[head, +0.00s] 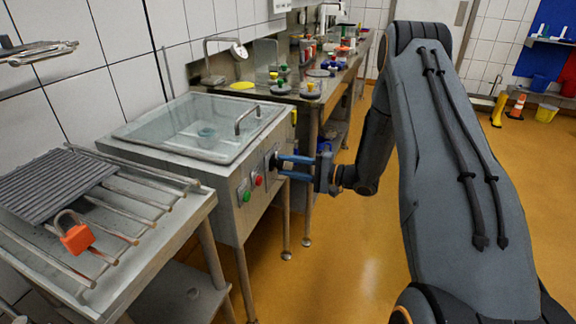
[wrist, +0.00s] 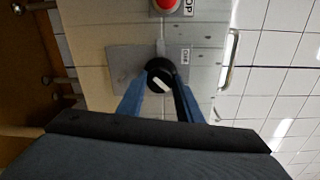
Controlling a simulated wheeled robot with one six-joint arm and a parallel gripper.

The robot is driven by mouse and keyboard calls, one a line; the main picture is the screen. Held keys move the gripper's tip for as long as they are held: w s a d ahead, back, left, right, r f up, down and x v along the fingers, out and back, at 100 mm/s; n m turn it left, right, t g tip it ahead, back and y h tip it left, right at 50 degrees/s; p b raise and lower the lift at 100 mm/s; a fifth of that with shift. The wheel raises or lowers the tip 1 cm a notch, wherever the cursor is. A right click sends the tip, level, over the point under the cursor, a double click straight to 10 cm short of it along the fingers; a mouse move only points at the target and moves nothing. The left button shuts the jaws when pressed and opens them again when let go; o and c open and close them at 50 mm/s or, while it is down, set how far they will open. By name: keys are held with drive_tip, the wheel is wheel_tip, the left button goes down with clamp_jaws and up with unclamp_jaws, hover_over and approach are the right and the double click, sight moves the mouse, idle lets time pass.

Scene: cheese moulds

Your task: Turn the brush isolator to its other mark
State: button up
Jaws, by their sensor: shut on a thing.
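The brush isolator is a round black knob with a white pointer line (wrist: 159,80), set on a grey plate (wrist: 122,68) on the front of the steel sink unit. In the wrist view the pointer lies slanted. A small label (wrist: 185,56) with dark lettering sits beside the knob; other marks are not readable. My gripper (wrist: 160,88) has its two blue fingers on either side of the knob, shut on it. In the head view my gripper (head: 282,167) reaches the plate from the right, and its fingers hide most of the knob.
A red button (head: 258,179) and a green button (head: 246,196) sit beside the isolator; the red stop button (wrist: 166,4) also shows in the wrist view. The sink basin (head: 135,133) is above. A rack table with an orange padlock (head: 77,238) stands left. The floor to the right is open.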

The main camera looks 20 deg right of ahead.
idle(0.4)
drive_tip(key=o, duration=1)
drive_tip(key=shift+o, duration=0.2)
drive_tip(key=shift+d, duration=0.1)
drive_tip(key=b+v, duration=0.1)
drive_tip(key=v, duration=0.6)
drive_tip(key=shift+s+d, duration=0.25)
drive_tip(key=shift+d, duration=0.05)
